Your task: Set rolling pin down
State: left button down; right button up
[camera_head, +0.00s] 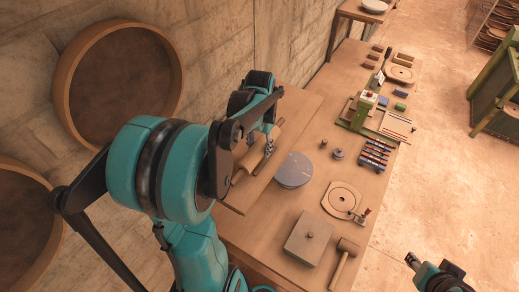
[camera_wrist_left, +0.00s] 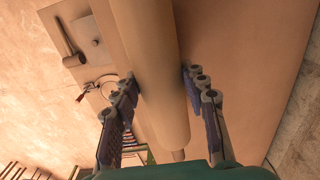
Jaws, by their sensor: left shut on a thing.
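The pale wooden rolling pin (camera_head: 257,158) is at the wall side of the table in the head view, over a wooden board (camera_head: 238,202). It fills the middle of the left wrist view (camera_wrist_left: 150,60), with its handle at the bottom. My left gripper (camera_head: 265,147) is shut on the pin, one finger on each side of its barrel in the left wrist view (camera_wrist_left: 160,88). My arm hides part of the pin in the head view. I cannot tell whether the pin touches the board. My right gripper (camera_head: 412,260) is at the lower right, away from the pin; its jaw state is unclear.
A grey round disc (camera_head: 293,170) lies just right of the board. A square lidded slab (camera_head: 307,238), a mallet (camera_head: 344,262) and a round wooden plate (camera_head: 342,199) lie nearer. A green press (camera_head: 360,112) and several tools stand farther along. Large round frames hang on the wall.

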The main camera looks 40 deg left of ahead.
aim_at(259, 152)
pick_arm(q)
jog(key=f, duration=0.2)
jog(key=shift+w+f, duration=0.2)
jog(key=shift+f, duration=0.1)
jog(key=shift+s, duration=0.15)
jog(key=shift+f, duration=0.2)
jog(key=c, duration=0.8)
grip_release()
jog(key=shift+c, duration=0.2)
jog(key=shift+r, duration=0.2)
